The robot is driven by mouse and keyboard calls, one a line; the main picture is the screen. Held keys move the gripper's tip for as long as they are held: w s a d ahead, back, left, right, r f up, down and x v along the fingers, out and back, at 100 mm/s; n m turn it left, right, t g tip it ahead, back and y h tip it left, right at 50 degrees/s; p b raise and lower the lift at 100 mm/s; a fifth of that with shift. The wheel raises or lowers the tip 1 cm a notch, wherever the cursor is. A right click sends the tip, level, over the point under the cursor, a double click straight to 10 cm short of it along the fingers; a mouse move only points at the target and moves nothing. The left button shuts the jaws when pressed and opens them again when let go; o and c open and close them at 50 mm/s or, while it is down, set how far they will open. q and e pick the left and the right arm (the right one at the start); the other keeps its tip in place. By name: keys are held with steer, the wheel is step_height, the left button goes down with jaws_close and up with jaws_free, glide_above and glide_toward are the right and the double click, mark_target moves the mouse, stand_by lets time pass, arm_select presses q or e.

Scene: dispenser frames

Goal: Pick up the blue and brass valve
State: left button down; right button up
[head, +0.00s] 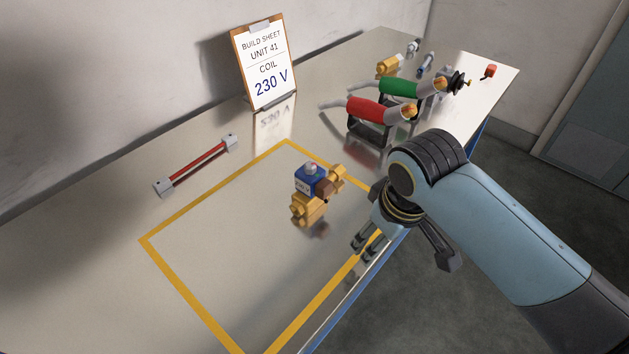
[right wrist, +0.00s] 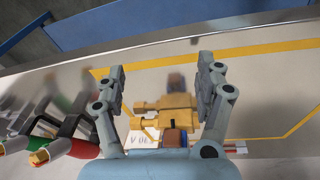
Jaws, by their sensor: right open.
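The blue and brass valve (head: 309,207) sits inside the yellow-taped rectangle on the table in the head view. Its brass body is low and its blue block with a pale round cap is on top. In the right wrist view its brass body (right wrist: 168,108) shows between the fingers, with the lower part cut off by my wrist. My right gripper (head: 405,250) is open and empty, to the right of the valve near the table's front edge; its open fingers also show in the right wrist view (right wrist: 162,75). My left gripper is not in view.
Red-handled (head: 366,108) and green-handled (head: 398,88) tools rest on dark stands behind the gripper. A clipboard (head: 265,65) reading "COIL 230 V" stands at the wall. A red rod with grey ends (head: 198,163) lies left. Small parts (head: 389,65) lie at the far end.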

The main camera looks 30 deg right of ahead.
steer(key=shift+n+g, duration=0.4)
steer(key=w+r, duration=0.1)
steer(key=w, duration=0.1)
steer(key=w+a+r, duration=0.1)
steer(key=w, duration=0.2)
steer(key=w+r+p, duration=0.1)
steer(key=w, duration=0.2)
steer(key=shift+a+r, duration=0.15)
steer(key=shift+r, duration=0.05)
step_height(320, 180, up, 8)
steer(key=n+g+p, duration=0.1)
steer(key=n+p, duration=0.1)
glide_above(308, 176)
steer(key=w+d, duration=0.1)
steer(key=shift+w+y, duration=0.15)
steer(key=shift+y, duration=0.25)
step_height(308, 176, down, 10)
steer(key=shift+w+a+f, duration=0.1)
steer(key=shift+w+f, duration=0.05)
jaws_close()
